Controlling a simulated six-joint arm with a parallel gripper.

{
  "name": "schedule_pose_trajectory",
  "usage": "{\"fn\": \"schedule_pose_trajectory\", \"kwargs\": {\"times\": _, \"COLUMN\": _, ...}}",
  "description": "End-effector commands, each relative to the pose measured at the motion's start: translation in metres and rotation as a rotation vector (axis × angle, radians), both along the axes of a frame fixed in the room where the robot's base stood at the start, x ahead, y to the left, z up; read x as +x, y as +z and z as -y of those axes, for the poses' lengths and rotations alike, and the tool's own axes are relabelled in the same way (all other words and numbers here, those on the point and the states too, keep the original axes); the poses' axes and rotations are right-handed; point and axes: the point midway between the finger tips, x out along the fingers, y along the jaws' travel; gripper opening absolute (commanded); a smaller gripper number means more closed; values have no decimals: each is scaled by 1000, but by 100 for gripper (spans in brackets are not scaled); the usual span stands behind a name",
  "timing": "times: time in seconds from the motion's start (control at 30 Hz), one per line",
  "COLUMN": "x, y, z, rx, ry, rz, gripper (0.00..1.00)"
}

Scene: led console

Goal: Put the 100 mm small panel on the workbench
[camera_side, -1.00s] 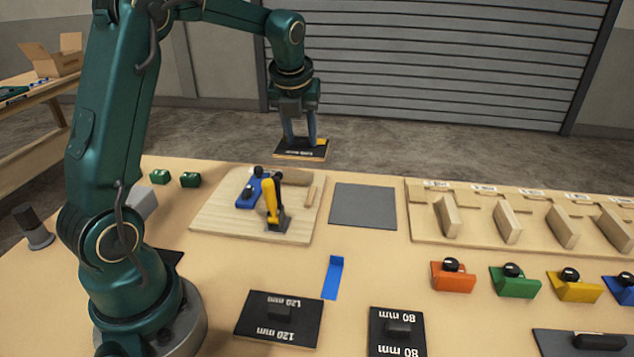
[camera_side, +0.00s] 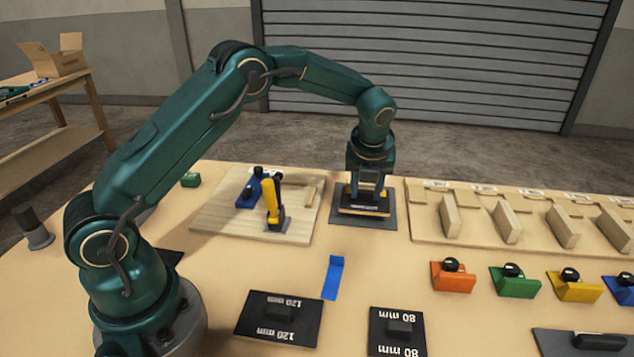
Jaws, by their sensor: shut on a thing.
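My gripper (camera_side: 365,190) is shut on a small black panel (camera_side: 362,209) with pale lettering too small to read. The panel is at a dark grey mat (camera_side: 386,222) on the workbench (camera_side: 230,270), and covers much of it. I cannot tell whether the panel touches the mat or hangs just above it. Two other black panels with knobs lie at the front: one marked 120 mm (camera_side: 255,326) and one marked 80 mm (camera_side: 398,345).
A wooden board (camera_side: 215,222) with a yellow-handled clamp (camera_side: 271,200) stands left of the mat. A wooden rack (camera_side: 425,232) with upright blocks is to the right. Orange (camera_side: 453,280), green (camera_side: 514,284) and yellow (camera_side: 574,289) knobbed blocks lie in front of it. A blue strip (camera_side: 333,278) lies mid-bench.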

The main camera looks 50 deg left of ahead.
Motion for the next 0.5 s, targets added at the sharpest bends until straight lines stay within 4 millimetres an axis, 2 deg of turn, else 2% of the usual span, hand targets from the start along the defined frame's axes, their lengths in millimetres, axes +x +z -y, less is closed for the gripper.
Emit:
{"fn": "schedule_pose_trajectory", "kwargs": {"times": 0.03, "x": -1, "y": -9, "z": 0, "rx": 0, "ry": -1, "rz": -5, "gripper": 0}}
{"fn": "schedule_pose_trajectory", "kwargs": {"times": 0.17, "x": -1, "y": -22, "z": 0, "rx": -1, "ry": 0, "rz": -4, "gripper": 0}}
{"fn": "schedule_pose_trajectory", "kwargs": {"times": 0.5, "x": -1, "y": -24, "z": 0, "rx": -1, "ry": 0, "rz": -1, "gripper": 0}}
